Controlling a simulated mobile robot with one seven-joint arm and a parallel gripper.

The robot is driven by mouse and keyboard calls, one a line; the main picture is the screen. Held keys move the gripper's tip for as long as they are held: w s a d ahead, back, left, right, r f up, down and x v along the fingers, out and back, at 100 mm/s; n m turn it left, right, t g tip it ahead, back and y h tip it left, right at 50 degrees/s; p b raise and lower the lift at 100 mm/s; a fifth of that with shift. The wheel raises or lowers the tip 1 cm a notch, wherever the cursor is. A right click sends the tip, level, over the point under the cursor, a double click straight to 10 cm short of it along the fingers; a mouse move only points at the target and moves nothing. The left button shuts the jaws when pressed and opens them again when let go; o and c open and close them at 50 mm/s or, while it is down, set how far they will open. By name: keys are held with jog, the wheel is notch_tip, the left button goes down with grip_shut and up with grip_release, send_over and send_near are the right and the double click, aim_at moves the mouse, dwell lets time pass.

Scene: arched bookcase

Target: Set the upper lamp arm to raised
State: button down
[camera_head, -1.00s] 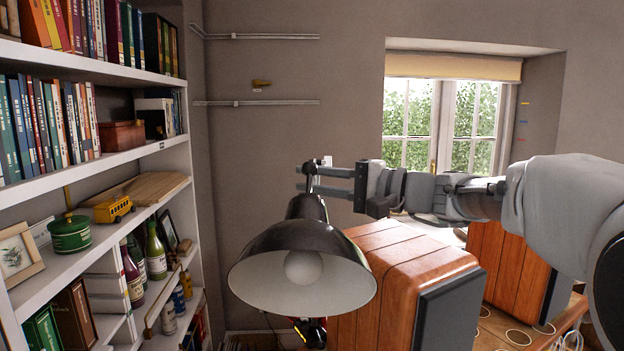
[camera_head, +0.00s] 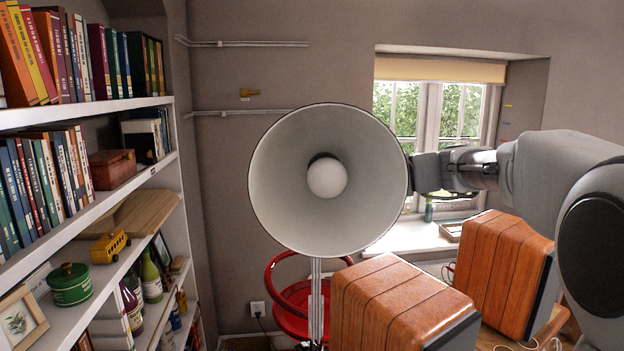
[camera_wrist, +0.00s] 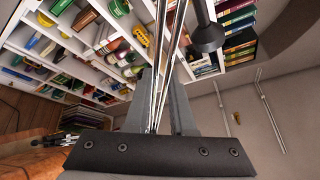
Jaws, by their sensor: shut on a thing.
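The lamp's shade (camera_head: 270,215) is raised in the middle of the head view, its white inside and bulb (camera_head: 326,178) facing me. A metal lamp post (camera_head: 316,300) shows below it; the shade hides the upper lamp arm there. In the wrist view the upper lamp arm's thin metal rods (camera_wrist: 167,60) run upward between my fingers, and a dark lamp part (camera_wrist: 207,36) shows to their right. My gripper (camera_wrist: 160,105) is shut on these rods. In the head view its fingers are hidden behind the shade; only the wrist side shows at right.
A white bookcase (camera_head: 150,103) with books, jars and bottles stands at left. Two wooden-cased boxes (camera_head: 395,300) (camera_head: 505,265) stand at lower right, close to the lamp. A red chair (camera_head: 290,300) is behind the post. A window (camera_head: 430,110) is at the back.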

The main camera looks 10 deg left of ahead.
jog(key=shift+w+a+r+m+g+p, duration=0.1)
jog(key=shift+w+r+m+g+p, duration=0.1)
jog(key=shift+w+r+m, duration=0.3)
jog(key=shift+w+r+m+g+p, duration=0.1)
jog(key=shift+w+r+m+p, duration=0.2)
jog(key=shift+r, duration=0.4)
jog(key=shift+w, duration=0.1)
jog(key=c, duration=0.8)
grip_release()
jog(key=shift+o, duration=0.2)
jog(key=b+v, duration=0.2)
jog(key=v, duration=1.5)
jog(key=shift+r, duration=0.3)
jog(key=shift+s, duration=0.2)
